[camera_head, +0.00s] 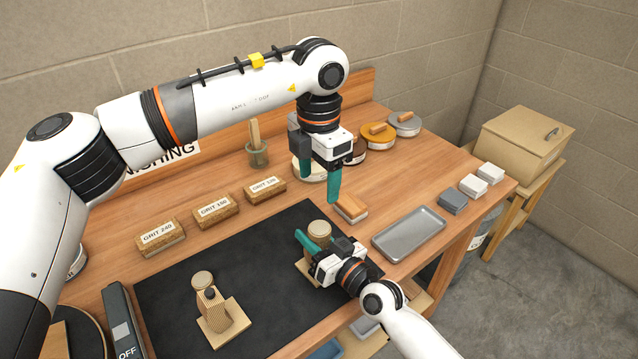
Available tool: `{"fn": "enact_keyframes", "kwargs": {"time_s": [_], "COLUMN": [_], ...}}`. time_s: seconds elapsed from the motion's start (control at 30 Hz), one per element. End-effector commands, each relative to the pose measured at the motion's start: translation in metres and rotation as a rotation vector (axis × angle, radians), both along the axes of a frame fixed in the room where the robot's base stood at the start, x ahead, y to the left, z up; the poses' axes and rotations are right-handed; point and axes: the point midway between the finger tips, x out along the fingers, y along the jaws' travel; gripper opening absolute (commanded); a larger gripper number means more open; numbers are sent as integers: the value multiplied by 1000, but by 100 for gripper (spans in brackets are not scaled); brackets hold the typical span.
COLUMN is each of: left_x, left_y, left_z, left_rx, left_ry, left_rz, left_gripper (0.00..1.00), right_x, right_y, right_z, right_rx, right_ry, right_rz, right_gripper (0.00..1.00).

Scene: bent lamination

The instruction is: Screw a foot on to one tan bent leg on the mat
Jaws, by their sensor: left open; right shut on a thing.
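Two tan bent legs are on the dark mat (165,297). The left leg (226,321) has a flat base, an upright part with a small dark round detail, and a round tan disc (202,279) at its top. The right leg (303,270) is mostly behind my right gripper (312,246), with a round tan piece (319,228) at its top. My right gripper is shut on this right leg; its exact grip is partly hidden. My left gripper (325,178) points down, open and empty, above and behind the right leg. I cannot tell whether either round piece is a screwed foot.
Sanding blocks marked GRIT (213,211) line the mat's back edge. A tan-topped block (350,208) and a grey metal tray (408,234) lie to the right. Round tins (378,136) and a brush pot (257,155) stand behind. The mat between the legs is clear.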

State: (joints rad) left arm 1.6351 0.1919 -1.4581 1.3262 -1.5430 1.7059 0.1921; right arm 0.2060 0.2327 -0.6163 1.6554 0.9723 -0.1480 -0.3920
Motion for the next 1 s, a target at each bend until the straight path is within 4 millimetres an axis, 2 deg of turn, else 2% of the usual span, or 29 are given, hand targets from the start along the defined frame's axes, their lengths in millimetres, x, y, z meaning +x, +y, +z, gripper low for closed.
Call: {"fn": "enact_keyframes", "kwargs": {"time_s": [0.17,0.2,0.33,0.7,0.83,1.0], "left_x": [0,0,0,0,0,0], "left_y": [0,0,0,0,0,0], "left_z": [0,0,0,-2,-5,-11], "left_rx": [0,0,0,0,0,0], "left_ry": [0,0,0,0,0,0], "left_rz": [0,0,0,0,0,0], "left_gripper": [66,66,66,66,66,66], "right_x": [0,0,0,-4,-19,-48], "right_y": [0,0,0,-4,-17,-42], "right_z": [-1,-1,-1,-1,-3,-3], "right_rx": [-1,-1,-1,-1,-2,-4], "right_ry": [1,1,1,1,2,2], "right_rz": [1,1,1,-1,0,1], "right_gripper": [0,35,55,55,55,55]}}
